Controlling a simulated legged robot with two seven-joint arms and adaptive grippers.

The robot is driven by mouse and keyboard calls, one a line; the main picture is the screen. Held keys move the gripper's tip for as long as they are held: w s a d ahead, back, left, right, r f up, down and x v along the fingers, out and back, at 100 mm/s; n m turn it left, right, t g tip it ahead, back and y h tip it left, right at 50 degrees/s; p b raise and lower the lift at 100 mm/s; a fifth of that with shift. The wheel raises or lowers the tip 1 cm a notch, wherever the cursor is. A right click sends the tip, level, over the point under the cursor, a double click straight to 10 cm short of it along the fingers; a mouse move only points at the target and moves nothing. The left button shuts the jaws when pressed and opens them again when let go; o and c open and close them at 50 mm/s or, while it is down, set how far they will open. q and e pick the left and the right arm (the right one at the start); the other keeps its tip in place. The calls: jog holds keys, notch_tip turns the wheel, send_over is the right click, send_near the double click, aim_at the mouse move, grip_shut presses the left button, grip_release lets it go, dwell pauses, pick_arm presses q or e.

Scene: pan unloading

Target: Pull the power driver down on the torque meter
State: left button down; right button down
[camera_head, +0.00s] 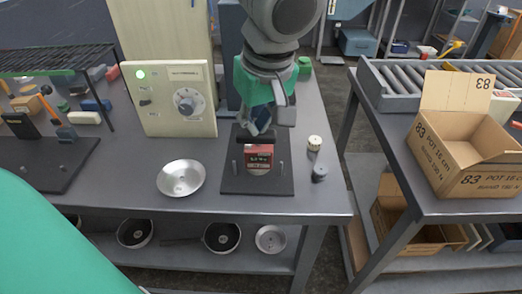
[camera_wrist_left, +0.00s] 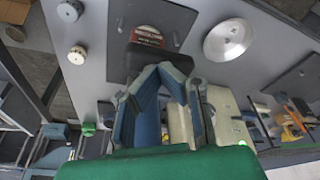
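The torque meter is a small red box with a pale round dial (camera_head: 258,160) on a dark base plate (camera_head: 230,182); its dial also shows in the left wrist view (camera_wrist_left: 147,36). A black bar-like part (camera_head: 254,138), perhaps the power driver's handle, lies across its far side; it also shows in the wrist view (camera_wrist_left: 155,62). My left gripper (camera_head: 263,125) reaches down from above, directly behind this part. In the wrist view its fingers (camera_wrist_left: 163,72) slant inward and their tips nearly meet at the black part. I see no grip around it. My right gripper is not in view.
A metal bowl (camera_head: 181,178) stands left of the base plate. Small knobs (camera_head: 314,143) stand to its right. A beige control box (camera_head: 164,98) with a green light stands behind left. A cardboard box (camera_head: 470,150) sits on the right table.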

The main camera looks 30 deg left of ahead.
pick_arm(q)
jog(key=w+a+p+v, duration=0.1)
jog(key=a+p+v, duration=0.1)
jog(key=p+v, duration=0.6)
jog(key=w+a+r+p+v, duration=0.1)
jog(key=a+p+v, duration=0.1)
jog(key=p+v, duration=0.6)
jog(key=shift+w+a+p+v, duration=0.35)
jog(key=shift+p+v, duration=0.05)
jog(key=shift+v, duration=2.6)
